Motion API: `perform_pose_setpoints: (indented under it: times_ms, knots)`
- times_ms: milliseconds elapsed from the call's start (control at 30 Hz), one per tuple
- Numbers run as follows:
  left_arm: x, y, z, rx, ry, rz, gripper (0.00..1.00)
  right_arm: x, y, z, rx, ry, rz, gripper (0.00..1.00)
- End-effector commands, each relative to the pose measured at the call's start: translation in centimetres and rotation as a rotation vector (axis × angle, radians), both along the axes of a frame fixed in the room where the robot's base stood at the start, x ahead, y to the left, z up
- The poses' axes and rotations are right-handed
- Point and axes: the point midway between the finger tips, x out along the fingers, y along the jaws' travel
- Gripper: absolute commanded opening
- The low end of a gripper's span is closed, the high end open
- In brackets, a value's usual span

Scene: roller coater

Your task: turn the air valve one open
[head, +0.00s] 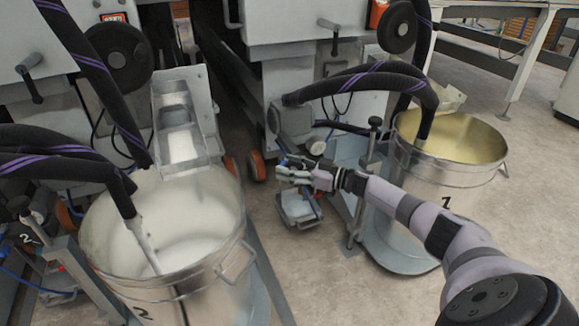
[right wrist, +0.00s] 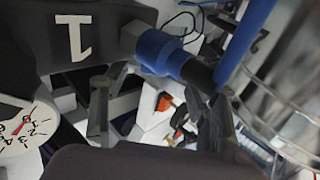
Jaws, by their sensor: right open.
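My right gripper (head: 285,167) is open beside the small air unit between the two buckets in the head view. In the right wrist view its two dark fingers stand apart, with the open gap (right wrist: 157,112) between them. Just above the gap is a blue and black cylindrical fitting (right wrist: 162,52); it appears to belong to air valve one, but I cannot tell its handle position. A dark block marked 1 (right wrist: 72,38) is beside it. A round white gauge (right wrist: 22,128) with a red needle is at lower left. I cannot tell whether the fingers touch anything. My left gripper is not in view.
A metal bucket marked 1 (head: 447,178) with yellowish liquid stands right of my right gripper. A bucket marked 2 (head: 190,280) with white liquid stands at left. Black hoses (head: 365,84) arch above the gripper. A small low tray (head: 298,208) is below it. Floor is clear in front.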

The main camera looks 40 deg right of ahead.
Motion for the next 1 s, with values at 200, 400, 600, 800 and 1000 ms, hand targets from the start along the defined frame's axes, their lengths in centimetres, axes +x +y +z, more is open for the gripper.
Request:
perform_pose_setpoints:
  times_ms: [200,400,600,800,1000]
  knots:
    - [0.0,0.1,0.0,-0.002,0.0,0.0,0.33,-0.1,0.0,0.0,0.0,0.0,0.0,0.55]
    - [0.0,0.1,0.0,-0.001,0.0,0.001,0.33,-1.9,-1.2,-0.2,-0.002,0.003,0.0,0.55]
    - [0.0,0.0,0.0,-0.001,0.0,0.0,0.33,-5.6,-3.5,-0.2,-0.004,0.006,0.001,0.55]
    - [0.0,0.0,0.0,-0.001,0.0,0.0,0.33,-8.7,-5.4,-0.2,-0.001,0.004,0.0,0.55]
    - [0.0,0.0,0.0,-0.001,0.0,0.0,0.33,-10.0,-6.3,-0.1,-0.001,0.001,0.001,0.55]
